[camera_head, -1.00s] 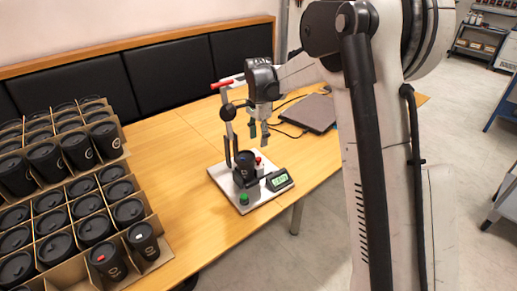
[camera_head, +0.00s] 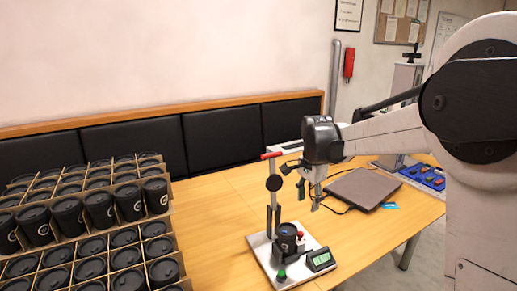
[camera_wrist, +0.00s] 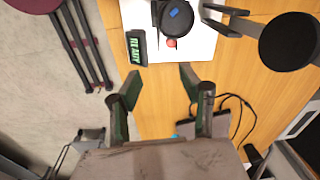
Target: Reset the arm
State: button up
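My gripper (camera_head: 309,197) hangs over the table, above and right of the marking stand. It is open and empty. In the wrist view its two fingers (camera_wrist: 160,80) are spread apart with only table between them. The stand has a white base plate (camera_head: 262,247), a post with a red-ended lever (camera_head: 271,156) and a small display (camera_head: 320,259). A black lidded cup (camera_head: 287,238) sits on the stand, apart from my gripper. The cup also shows at the top of the wrist view (camera_wrist: 176,20), with a blue mark on its lid.
Cardboard crates (camera_head: 172,215) of black lidded cups fill the table's left. A closed dark laptop (camera_head: 362,189) and cables lie right of the gripper. A blue panel (camera_head: 425,176) is beyond it. Black padded panels (camera_head: 223,137) line the wall behind.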

jog(key=s+r+n+t, duration=0.1)
jog(key=s+r+n, duration=0.2)
jog(key=s+r, duration=0.35)
jog(key=s+f+n+t, duration=0.1)
jog(key=s+n, duration=0.2)
jog(key=s, duration=0.6)
jog(key=s+d+f+n+t, duration=0.1)
jog(key=s+n+t, duration=0.1)
jog(key=s, duration=0.7)
jog(key=s+f+n+t, duration=0.1)
jog(key=s+n+t, duration=0.1)
jog(key=s, duration=0.6)
jog(key=shift+s+d+n, duration=0.2)
jog(key=shift+s+n, duration=0.2)
jog(key=shift+n, duration=0.5)
